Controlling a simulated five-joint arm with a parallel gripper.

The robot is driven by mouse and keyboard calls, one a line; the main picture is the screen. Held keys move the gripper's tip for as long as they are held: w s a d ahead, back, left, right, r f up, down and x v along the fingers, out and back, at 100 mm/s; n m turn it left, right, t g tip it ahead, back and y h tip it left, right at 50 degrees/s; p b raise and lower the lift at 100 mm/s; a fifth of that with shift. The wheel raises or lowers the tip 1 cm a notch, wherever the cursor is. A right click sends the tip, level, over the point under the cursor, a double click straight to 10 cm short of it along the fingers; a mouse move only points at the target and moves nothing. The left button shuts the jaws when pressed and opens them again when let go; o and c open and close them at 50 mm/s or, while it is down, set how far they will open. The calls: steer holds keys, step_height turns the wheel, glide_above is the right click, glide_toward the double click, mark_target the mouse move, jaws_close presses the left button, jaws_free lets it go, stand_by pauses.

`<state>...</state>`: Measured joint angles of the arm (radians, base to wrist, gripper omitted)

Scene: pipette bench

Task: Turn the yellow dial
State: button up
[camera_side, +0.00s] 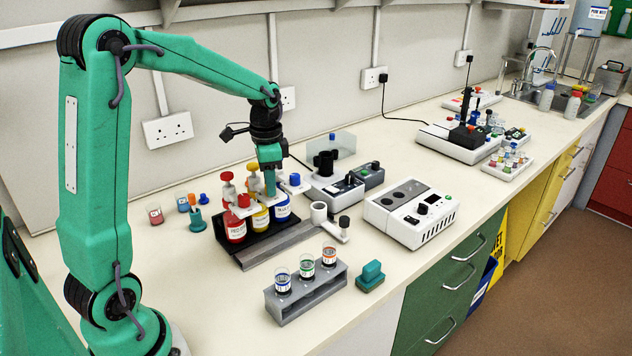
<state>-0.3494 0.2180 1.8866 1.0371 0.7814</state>
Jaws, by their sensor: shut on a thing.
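My gripper (270,188) points straight down over the middle of a row of three bottle-top dispensers. Its fingers are shut around the spot of the yellow dial, which they hide from this view. Below the fingers is the yellow bottle (260,218). The red bottle (236,230), with a red dial (243,200) on its top, stands to the left. The blue bottle (282,209), with a blue dial (294,179), stands to the right. All three stand upright in a black rack.
A grey rack (300,301) with three labelled vials stands in front, beside a teal block (371,274). A white instrument (409,216) is at the right, and dark-topped devices (344,184) stand behind. The front left counter is clear.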

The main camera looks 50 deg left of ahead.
steer(key=n, duration=0.5)
steer(key=shift+n, duration=0.4)
steer(key=o, duration=1)
steer(key=shift+r, duration=0.15)
steer(key=shift+r, duration=3.8)
